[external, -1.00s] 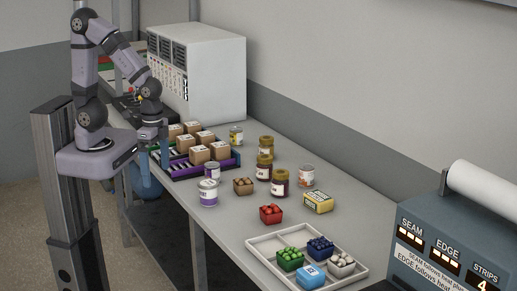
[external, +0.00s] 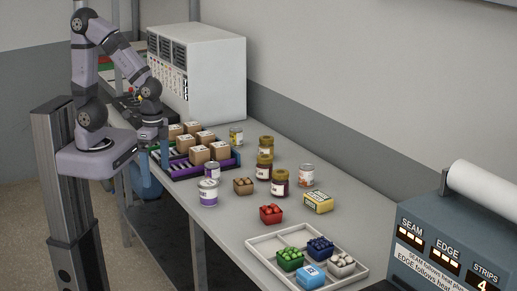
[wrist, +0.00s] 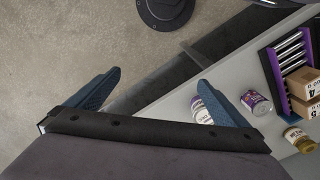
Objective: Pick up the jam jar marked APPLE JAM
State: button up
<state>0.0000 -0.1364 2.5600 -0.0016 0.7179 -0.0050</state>
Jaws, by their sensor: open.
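Several jam jars with gold lids stand in a loose row in the middle of the table in the external view: a back jar (external: 266,144), a middle jar (external: 264,166) and a front, dark red jar (external: 280,183). Their labels are too small to read, so I cannot tell which is APPLE JAM. One gold-lidded jar (wrist: 299,138) shows at the right edge of the wrist view. My gripper (wrist: 158,82) is open and empty, its blue fingers wide apart over the table's edge and the floor. In the external view it hangs left of the purple rack, away from the jars.
A purple rack (external: 205,173) of small cartons stands between my gripper and the jars. Cans (external: 208,192), a yellow box (external: 318,202), small fruit punnets (external: 271,214) and a white tray (external: 262,246) share the table. The front right has some bare tabletop.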

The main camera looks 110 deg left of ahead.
jog(key=c, duration=0.9)
jog(key=shift+r, duration=0.1)
